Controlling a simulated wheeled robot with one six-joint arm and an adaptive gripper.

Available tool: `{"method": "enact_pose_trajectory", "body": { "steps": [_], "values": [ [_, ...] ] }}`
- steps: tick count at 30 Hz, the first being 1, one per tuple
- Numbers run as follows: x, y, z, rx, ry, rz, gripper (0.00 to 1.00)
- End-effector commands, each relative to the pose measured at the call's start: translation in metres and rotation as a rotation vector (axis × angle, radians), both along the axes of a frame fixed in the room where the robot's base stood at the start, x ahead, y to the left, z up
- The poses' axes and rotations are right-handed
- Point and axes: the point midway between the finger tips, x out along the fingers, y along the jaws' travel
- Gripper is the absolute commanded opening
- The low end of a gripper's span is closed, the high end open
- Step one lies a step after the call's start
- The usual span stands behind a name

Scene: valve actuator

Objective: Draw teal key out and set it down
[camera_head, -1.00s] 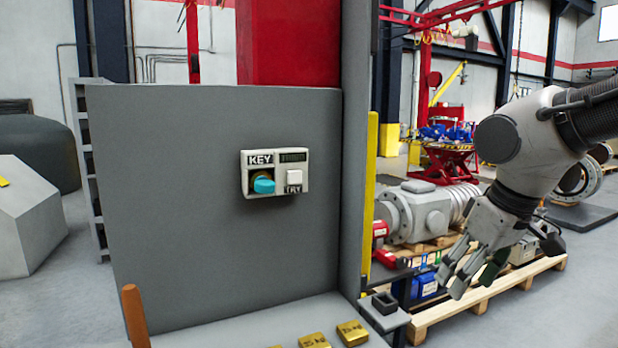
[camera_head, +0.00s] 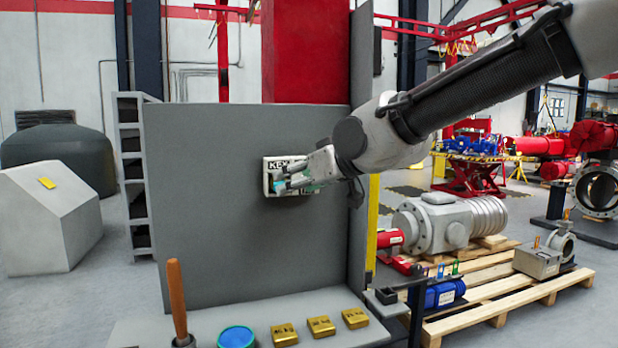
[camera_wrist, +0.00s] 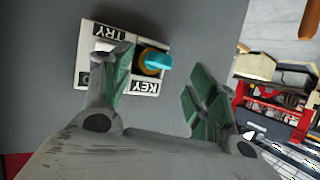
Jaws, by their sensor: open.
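The teal key (camera_wrist: 157,60) sits in the KEY socket of a white box (camera_wrist: 92,85) marked KEY and TRY, fixed to the grey panel. My gripper (camera_wrist: 162,82) is open in front of the box. In the wrist view, the key appears between its two green-padded finger sides, nearer the left one. I see no finger closed on it. In the head view, my gripper (camera_head: 293,182) covers much of the box (camera_head: 273,164), and only a bit of the teal key (camera_head: 278,186) shows. I cannot tell whether any finger touches the box.
The grey panel (camera_head: 210,240) rises behind a ledge (camera_head: 180,336). On the ledge are a wooden-handled tool (camera_head: 176,300), a blue round object (camera_head: 237,337) and gold blocks (camera_head: 320,326). A small dark open holder (camera_head: 386,296) sits at its right. A pallet (camera_head: 490,315) stands farther right.

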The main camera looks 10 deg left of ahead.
Motion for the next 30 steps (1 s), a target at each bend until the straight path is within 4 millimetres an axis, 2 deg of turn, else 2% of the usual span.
{"method": "enact_pose_trajectory", "body": {
  "steps": [7,18,26,27,28,30],
  "values": [
    [0.017,0.025,-0.013,-0.001,0.000,0.000,0.59],
    [0.021,0.030,-0.015,-0.001,0.001,0.000,0.59],
    [0.021,0.030,-0.015,-0.001,0.001,0.000,0.12],
    [0.021,0.030,-0.015,-0.001,0.001,0.000,0.10],
    [0.021,0.030,-0.015,-0.001,0.001,0.000,0.32],
    [0.021,0.030,-0.015,-0.001,0.001,0.000,0.19]
  ]
}}
